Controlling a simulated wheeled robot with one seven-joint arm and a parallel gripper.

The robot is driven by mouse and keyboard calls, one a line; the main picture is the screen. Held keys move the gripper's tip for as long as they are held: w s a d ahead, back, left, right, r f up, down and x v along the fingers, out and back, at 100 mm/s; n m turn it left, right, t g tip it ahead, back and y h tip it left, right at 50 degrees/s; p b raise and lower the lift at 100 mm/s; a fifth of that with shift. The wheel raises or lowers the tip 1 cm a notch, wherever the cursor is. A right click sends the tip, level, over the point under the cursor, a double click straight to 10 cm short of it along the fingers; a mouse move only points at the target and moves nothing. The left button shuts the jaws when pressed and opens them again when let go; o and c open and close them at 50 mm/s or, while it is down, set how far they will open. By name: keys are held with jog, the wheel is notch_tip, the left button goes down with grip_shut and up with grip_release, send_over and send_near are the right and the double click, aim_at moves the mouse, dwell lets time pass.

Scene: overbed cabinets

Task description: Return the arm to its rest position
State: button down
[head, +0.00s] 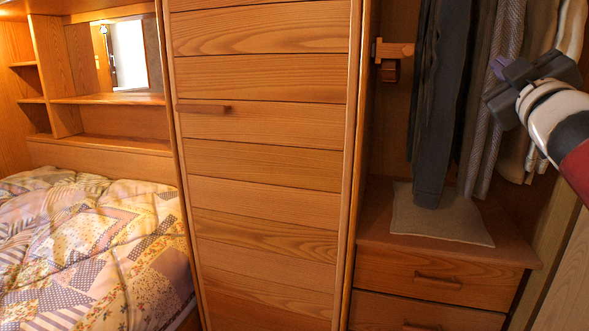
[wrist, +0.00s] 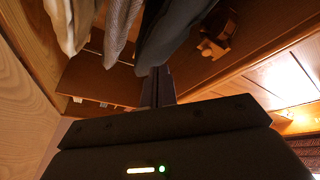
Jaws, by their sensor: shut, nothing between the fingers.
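My gripper (head: 499,66) is at the upper right of the head view, in front of the hanging clothes in the open wardrobe. It is dark grey, on a white and red arm that enters from the right edge. In the wrist view its fingers (wrist: 158,87) are together and point toward the dark hanging garment (wrist: 178,35), with nothing seen between them. I cannot tell whether the fingertips touch the clothes.
A slatted wooden door (head: 262,160) stands left of the open wardrobe. Below the clothes (head: 440,100) are a grey mat (head: 440,222) and drawers (head: 437,280). A wooden latch (head: 392,55) is on the wardrobe's left side. A quilted bed (head: 90,250) fills the left.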

jog(key=s+a+f+m+g+y, duration=0.1)
jog(key=s+a+f+g, duration=0.4)
jog(key=f, duration=0.9)
jog(key=s+a+f+m+g+y, duration=0.1)
jog(key=s+a+f+m+g, duration=0.3)
jog(key=f, duration=1)
jog(key=s+a+f+m+g, duration=0.2)
jog(key=s+a+f+g, duration=0.5)
jog(key=f, duration=0.7)
jog(key=s+a, duration=0.2)
jog(key=s, duration=0.2)
jog(key=shift+s+a+m+y, duration=0.25)
jog(key=shift+m+y, duration=0.15)
jog(key=shift+f, duration=0.1)
